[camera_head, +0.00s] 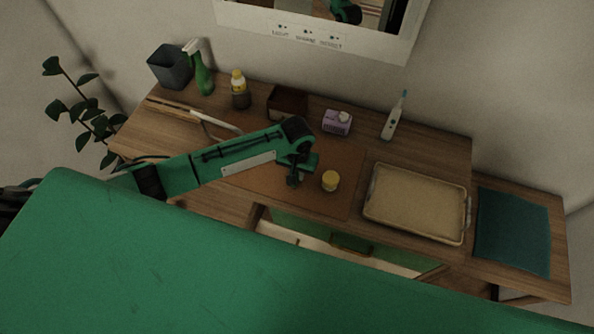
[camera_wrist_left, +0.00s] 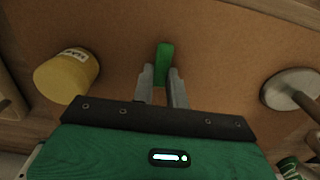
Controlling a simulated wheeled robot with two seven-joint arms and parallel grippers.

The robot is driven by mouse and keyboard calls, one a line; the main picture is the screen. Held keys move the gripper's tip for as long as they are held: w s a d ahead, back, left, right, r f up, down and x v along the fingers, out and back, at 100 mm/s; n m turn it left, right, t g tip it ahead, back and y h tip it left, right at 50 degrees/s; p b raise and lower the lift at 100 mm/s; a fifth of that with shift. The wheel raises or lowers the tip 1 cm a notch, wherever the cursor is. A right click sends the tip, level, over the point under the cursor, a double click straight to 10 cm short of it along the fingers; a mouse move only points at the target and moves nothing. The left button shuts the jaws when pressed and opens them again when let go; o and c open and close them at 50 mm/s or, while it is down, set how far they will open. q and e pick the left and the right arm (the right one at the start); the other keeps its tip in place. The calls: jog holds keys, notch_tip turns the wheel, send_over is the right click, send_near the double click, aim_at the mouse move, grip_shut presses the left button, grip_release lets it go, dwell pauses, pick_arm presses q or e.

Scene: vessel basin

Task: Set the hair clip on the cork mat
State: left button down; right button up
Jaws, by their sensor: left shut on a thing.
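The hair clip, a small green piece (camera_wrist_left: 165,58), is held between the fingers of my left gripper (camera_wrist_left: 161,88) in the left wrist view. In the head view, my left gripper (camera_head: 294,180) is low over the brown cork mat (camera_head: 347,175), left of a yellow-lidded jar (camera_head: 331,181). The mat (camera_wrist_left: 220,45) also fills the ground behind the clip in the left wrist view. I cannot tell whether the clip touches it. The clip is not clear in the head view. My right gripper is not in view.
The jar (camera_wrist_left: 67,75) stands close to the left in the left wrist view; a grey round object (camera_wrist_left: 291,92) is at right. A tray (camera_head: 415,205), purple box (camera_head: 337,122), toothbrush (camera_head: 394,118), dark brown box (camera_head: 287,101) and bottles surround the mat.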

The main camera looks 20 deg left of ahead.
pick_arm(q)
jog(key=shift+f, duration=0.15)
jog(key=c, duration=1.4)
grip_release()
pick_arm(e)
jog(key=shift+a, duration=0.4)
pick_arm(q)
jog(key=shift+r, duration=0.35)
jog(key=shift+r+b, duration=1.25)
jog(key=shift+r, duration=4.65)
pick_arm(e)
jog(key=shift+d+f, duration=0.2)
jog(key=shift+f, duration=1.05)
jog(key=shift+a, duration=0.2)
